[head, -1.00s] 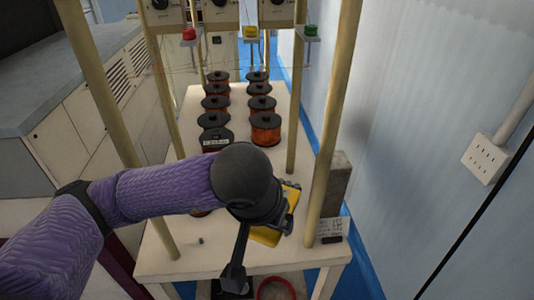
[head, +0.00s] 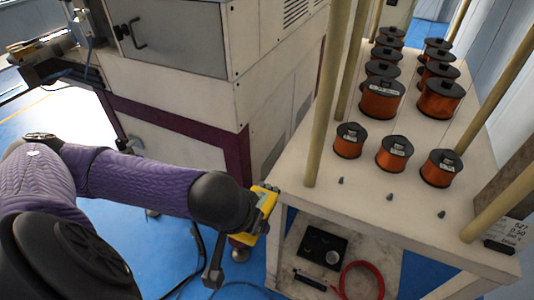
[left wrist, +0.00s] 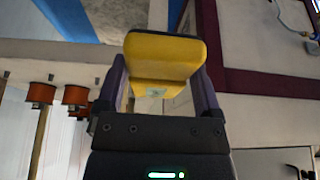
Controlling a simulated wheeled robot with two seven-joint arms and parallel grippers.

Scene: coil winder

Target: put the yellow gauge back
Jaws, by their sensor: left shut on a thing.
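The yellow gauge (head: 262,207) is a small yellow block with a dark edge. My left gripper (head: 250,212) is shut on it and holds it in the air, left of the white spool table's front left corner. In the left wrist view the yellow gauge (left wrist: 163,62) sits between the two fingers of my left gripper (left wrist: 160,85). Much of the gauge is hidden behind my wrist in the head view. My right gripper is not in view.
Several copper spools (head: 398,154) stand on the white table (head: 320,205), among wooden posts (head: 327,100). Its lower shelf (head: 300,240) holds a black box (head: 322,246) and a red cable ring (head: 362,280). A grey-white machine (head: 190,85) stands behind my arm. Blue floor shows at left.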

